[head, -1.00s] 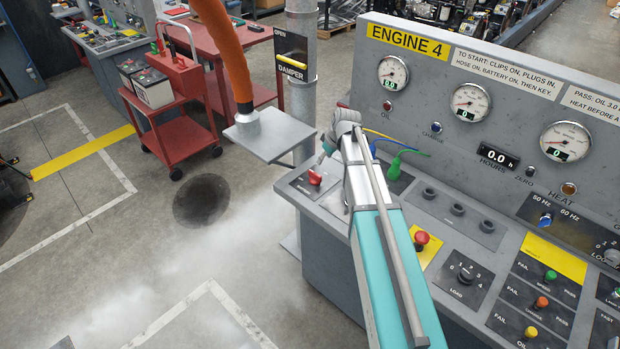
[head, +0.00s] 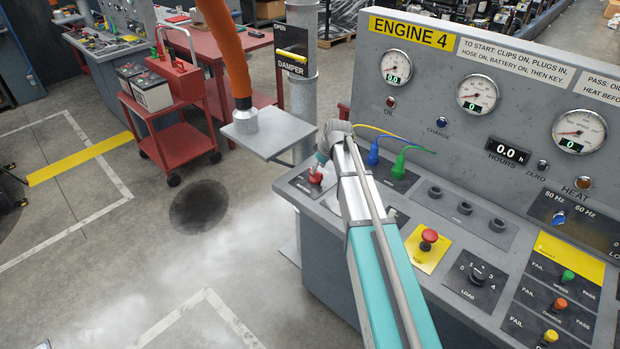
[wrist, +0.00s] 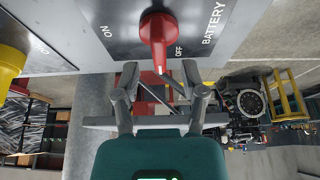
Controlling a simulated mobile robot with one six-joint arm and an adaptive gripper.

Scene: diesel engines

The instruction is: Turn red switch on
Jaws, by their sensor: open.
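The red switch (head: 315,178) sits on a dark plate at the left end of the Engine 4 console. In the wrist view the red switch (wrist: 158,30) is a knob with a tapered handle. The plate reads BATTERY, with ON to the left and OFF just right of the handle's narrow tip. In the head view my gripper (head: 317,166) is right at the switch, partly hidden by my wrist.
A red mushroom button (head: 429,236) on a yellow plate and a load dial (head: 478,273) lie to the right. Blue (head: 373,152) and green (head: 399,163) plugs stand behind my arm. A grey plate (head: 270,133) under an orange hose is left of the console.

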